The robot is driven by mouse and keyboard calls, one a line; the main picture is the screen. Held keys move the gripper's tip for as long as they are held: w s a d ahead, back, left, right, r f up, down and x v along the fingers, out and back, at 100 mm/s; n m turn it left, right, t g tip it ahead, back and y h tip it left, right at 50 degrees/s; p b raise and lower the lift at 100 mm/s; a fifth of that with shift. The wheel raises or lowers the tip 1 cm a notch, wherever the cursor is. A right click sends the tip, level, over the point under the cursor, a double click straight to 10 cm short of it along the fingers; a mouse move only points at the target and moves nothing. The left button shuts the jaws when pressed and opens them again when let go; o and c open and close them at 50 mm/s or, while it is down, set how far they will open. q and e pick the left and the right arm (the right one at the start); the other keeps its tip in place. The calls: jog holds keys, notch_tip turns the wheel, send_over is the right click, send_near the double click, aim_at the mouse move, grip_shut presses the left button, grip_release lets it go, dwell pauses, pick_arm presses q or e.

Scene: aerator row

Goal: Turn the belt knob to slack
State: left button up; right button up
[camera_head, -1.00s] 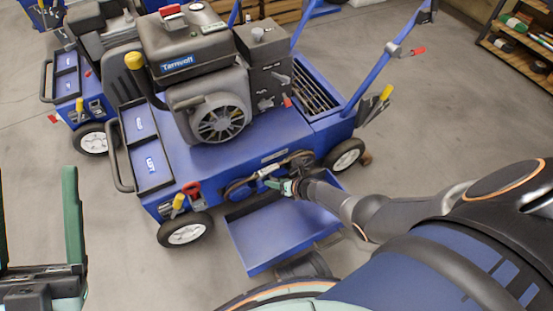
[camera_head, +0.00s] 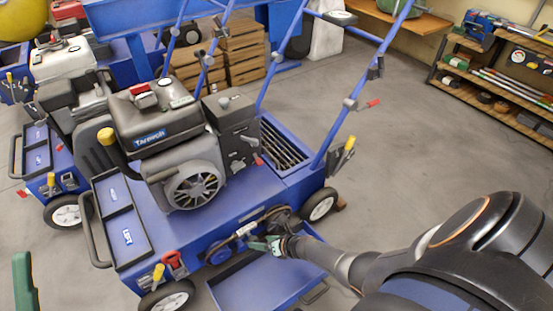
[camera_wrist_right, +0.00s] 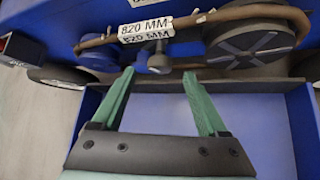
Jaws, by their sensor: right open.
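The blue aerator (camera_head: 190,235) with a black engine stands in the middle of the head view. On its side is a belt drive with a brown belt, a large dark grey pulley (camera_wrist_right: 250,42) and a small blue pulley (camera_wrist_right: 97,57). A small grey-blue part that looks like the belt knob (camera_wrist_right: 160,62) sits under the "820 MM" label (camera_wrist_right: 147,30). My right gripper (camera_head: 262,245) is open at the belt drive; in the right wrist view (camera_wrist_right: 158,74) the knob lies between and just beyond its fingertips. One green finger of my left gripper (camera_head: 25,285) shows at the left edge.
A blue tray (camera_head: 265,285) juts out below the belt drive, under my right gripper. A red-handled lever (camera_head: 174,262) and a yellow one are at the front corner. Another blue machine (camera_head: 62,175) stands left; shelves (camera_head: 500,85) stand far right. Floor right of the aerator is clear.

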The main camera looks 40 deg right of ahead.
pick_arm(q)
notch_tip(320, 180, up, 7)
jog(key=p, duration=0.4)
jog(key=shift+s+a+f+t+p, duration=0.15)
jog(key=shift+s+a+t+p, duration=0.05)
jog(key=shift+a+t+p, duration=0.15)
pick_arm(e)
jog(key=v, duration=0.8)
jog(key=shift+s+r, duration=0.1)
